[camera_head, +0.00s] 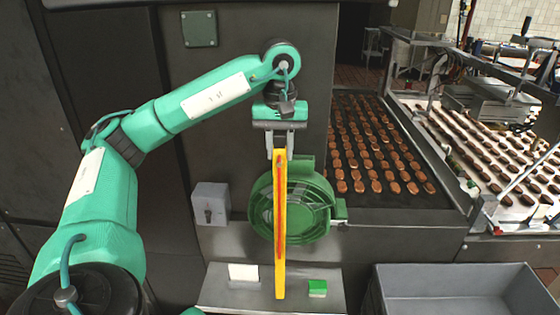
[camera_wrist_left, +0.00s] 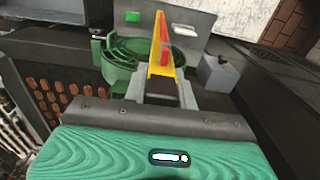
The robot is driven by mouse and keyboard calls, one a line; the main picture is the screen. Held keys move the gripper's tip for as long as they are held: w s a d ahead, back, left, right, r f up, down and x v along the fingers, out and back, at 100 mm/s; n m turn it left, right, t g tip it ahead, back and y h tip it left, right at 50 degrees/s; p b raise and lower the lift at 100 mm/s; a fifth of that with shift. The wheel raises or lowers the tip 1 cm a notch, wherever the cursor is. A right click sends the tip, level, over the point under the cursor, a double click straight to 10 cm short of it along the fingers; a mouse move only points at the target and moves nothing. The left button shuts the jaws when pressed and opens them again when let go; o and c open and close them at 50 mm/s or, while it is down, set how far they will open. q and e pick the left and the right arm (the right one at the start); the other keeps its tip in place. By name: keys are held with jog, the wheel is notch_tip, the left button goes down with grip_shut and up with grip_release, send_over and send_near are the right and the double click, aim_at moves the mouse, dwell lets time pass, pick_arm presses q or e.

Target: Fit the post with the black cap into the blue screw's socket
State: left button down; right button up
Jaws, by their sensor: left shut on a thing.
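My left gripper (camera_head: 279,154) points down and is shut on the top end of a long yellow bar (camera_head: 279,230) with a red strip along its face. The bar hangs upright in front of the round green guard. In the left wrist view, the fingers (camera_wrist_left: 160,86) hold the yellow bar (camera_wrist_left: 157,66), which runs away from the camera. I cannot make out a black-capped post or a blue screw with a socket in either view. My right gripper is not in view.
Behind the bar is a round green guard (camera_head: 318,225). A grey switch box (camera_head: 210,203) is at its left. Below, a metal plate (camera_head: 225,298) carries a white block (camera_head: 243,272) and a green block (camera_head: 317,288). A grey bin (camera_head: 390,281) is at lower right, below the patty-covered conveyor (camera_head: 385,200).

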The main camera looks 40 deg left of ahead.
pick_arm(q)
jog(key=shift+f+p, duration=0.5)
jog(key=shift+f, duration=1.05)
jog(key=shift+f, duration=0.1)
jog(key=c, duration=1.1)
grip_release()
